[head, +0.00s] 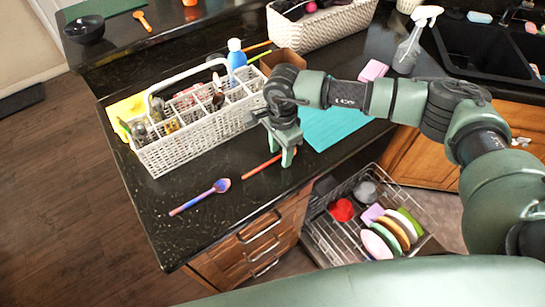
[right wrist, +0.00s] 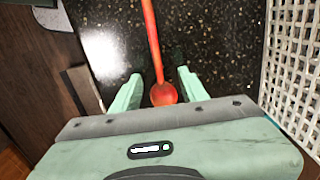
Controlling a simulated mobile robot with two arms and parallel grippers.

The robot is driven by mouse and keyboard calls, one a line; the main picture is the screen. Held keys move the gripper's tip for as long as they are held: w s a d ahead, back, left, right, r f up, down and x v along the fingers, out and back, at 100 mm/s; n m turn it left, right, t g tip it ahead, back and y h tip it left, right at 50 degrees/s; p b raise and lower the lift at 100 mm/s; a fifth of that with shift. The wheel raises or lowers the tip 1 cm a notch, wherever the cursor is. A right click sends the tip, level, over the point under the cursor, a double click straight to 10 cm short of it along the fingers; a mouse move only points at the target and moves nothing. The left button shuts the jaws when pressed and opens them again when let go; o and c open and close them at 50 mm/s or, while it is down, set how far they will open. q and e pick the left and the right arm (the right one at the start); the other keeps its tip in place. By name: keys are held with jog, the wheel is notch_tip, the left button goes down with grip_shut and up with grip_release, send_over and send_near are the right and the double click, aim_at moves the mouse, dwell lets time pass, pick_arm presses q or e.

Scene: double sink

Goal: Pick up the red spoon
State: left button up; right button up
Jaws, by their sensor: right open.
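The red spoon (head: 261,166) lies on the dark counter near its front edge, its handle pointing left and its bowl end hidden by my right gripper (head: 288,154) in the head view. In the right wrist view the open fingers (right wrist: 158,84) stand on either side of the spoon's bowl (right wrist: 163,95), with a gap at each side. The handle runs up and away from between them. My left gripper is not in view.
A white basket caddy (head: 190,135) with utensils stands behind the spoon. A teal mat (head: 335,127) is at the right. Below the counter edge is a dish rack (head: 325,240) with plates.

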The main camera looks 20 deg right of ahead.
grip_shut()
dwell(0.3)
